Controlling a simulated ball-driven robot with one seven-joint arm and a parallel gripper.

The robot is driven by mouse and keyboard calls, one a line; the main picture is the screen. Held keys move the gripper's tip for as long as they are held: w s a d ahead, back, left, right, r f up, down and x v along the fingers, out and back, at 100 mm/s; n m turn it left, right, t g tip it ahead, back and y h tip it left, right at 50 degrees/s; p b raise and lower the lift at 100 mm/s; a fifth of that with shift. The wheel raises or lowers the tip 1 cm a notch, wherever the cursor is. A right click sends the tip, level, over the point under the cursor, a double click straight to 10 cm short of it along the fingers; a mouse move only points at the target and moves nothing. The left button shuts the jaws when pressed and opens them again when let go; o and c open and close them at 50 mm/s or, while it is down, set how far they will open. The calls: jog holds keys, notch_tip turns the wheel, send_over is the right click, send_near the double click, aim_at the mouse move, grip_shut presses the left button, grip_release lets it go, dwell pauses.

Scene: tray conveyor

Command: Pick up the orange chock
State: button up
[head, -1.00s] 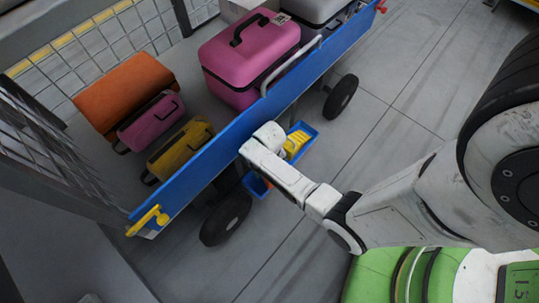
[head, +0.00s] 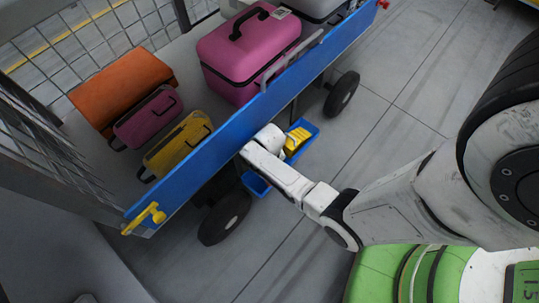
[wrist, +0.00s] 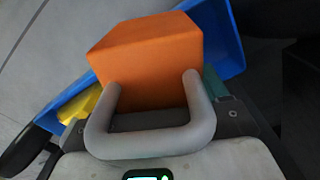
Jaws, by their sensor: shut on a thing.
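The orange chock (wrist: 147,58) is a plain orange block filling the upper middle of the wrist view. My gripper (wrist: 150,104) is shut on it; its fingertips are mostly hidden behind the grey loop at the front. In the head view my gripper's end is hidden under my white wrist, and the orange chock is not visible there. A blue tray (head: 257,185) lies on the floor beneath my wrist, beside the cart. Its wall also shows behind the chock in the wrist view (wrist: 228,45). I cannot tell whether the chock touches the tray.
A yellow chock-like piece (head: 297,141) is in the tray's far end. The baggage cart's blue side panel (head: 225,143) runs close beside my wrist, with black wheels (head: 225,217) below. Orange, pink and yellow cases lie on the cart. Floor to the right is clear.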

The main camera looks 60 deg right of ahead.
jog(key=c, duration=0.8)
jog(key=shift+r, duration=0.15)
